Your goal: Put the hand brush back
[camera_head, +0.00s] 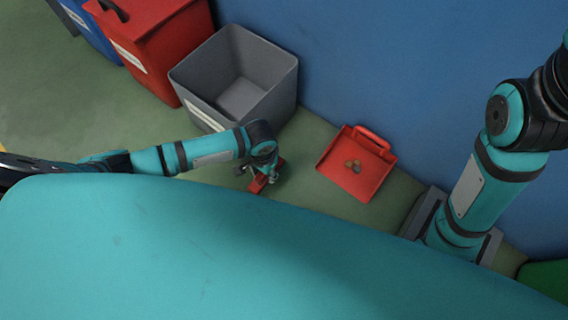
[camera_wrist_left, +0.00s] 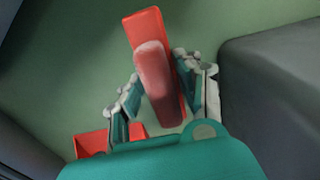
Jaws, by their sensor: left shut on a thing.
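The red hand brush (camera_head: 262,181) is in my left gripper (camera_head: 264,170), low over the green floor between the grey bin and the dustpan. In the left wrist view the fingers of my left gripper (camera_wrist_left: 160,95) are closed on both sides of the brush's rounded handle (camera_wrist_left: 155,75), and its flat red part (camera_wrist_left: 144,25) extends beyond them. I cannot tell whether the brush touches the floor. A red dustpan (camera_head: 345,180) lies on the floor to the right, with several small brown bits on it. My right arm (camera_head: 480,190) shows at the right, but its gripper is not visible.
An open, empty-looking grey bin (camera_head: 205,75) stands behind my left gripper, with a red bin (camera_head: 150,45) and a blue bin (camera_head: 92,30) to its left. A blue wall (camera_head: 400,70) rises behind. A dark grey object (camera_head: 425,212) sits beside my right arm. Green floor is clear at the left.

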